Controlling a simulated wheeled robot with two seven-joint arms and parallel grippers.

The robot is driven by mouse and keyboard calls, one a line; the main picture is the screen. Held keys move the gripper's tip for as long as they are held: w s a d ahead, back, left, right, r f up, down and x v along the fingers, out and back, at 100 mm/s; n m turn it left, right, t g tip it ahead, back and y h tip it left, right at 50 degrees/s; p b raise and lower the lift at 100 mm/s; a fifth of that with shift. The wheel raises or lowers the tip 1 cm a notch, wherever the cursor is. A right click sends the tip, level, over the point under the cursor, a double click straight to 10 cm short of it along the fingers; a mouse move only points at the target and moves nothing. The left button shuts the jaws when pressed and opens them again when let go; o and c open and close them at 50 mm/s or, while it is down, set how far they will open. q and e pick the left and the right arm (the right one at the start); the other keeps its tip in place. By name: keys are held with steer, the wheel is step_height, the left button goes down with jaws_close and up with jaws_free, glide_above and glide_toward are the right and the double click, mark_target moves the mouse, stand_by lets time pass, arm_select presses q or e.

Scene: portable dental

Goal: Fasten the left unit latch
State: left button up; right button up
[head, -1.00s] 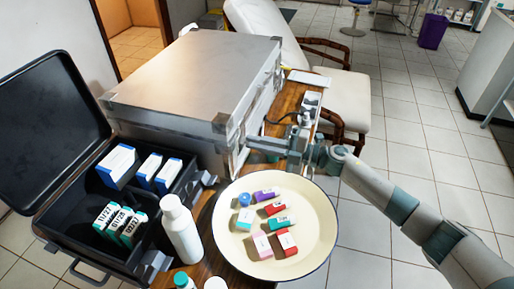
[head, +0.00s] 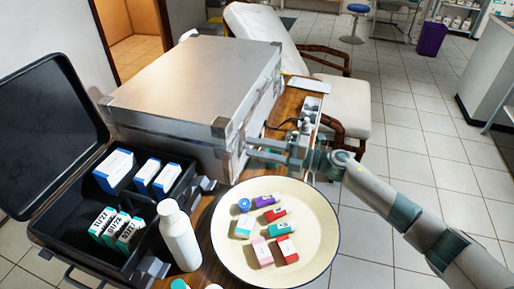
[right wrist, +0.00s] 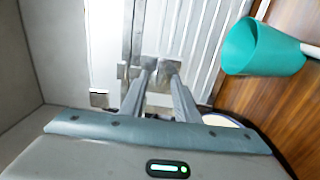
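The unit is a large silver metal case (head: 195,85) on the wooden table in the head view. Its front panel with metal fittings faces right and fills the upper middle of the right wrist view (right wrist: 200,35). My right gripper (head: 250,148) is at the near end of that panel, with two fingers slightly apart. In the right wrist view its fingertips (right wrist: 159,68) are close to a small metal fitting on a vertical strip, probably the latch (right wrist: 128,72). Whether they touch it, and the latch's exact position, I cannot tell. My left gripper is not in view.
A cream bowl (head: 320,247) with small coloured boxes stands below my right arm. A white bottle (head: 179,236) and an open black case (head: 50,232) with boxes are to the left. A teal cup-like object (right wrist: 250,48) is right of the fingers in the wrist view.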

stand_by(0.3)
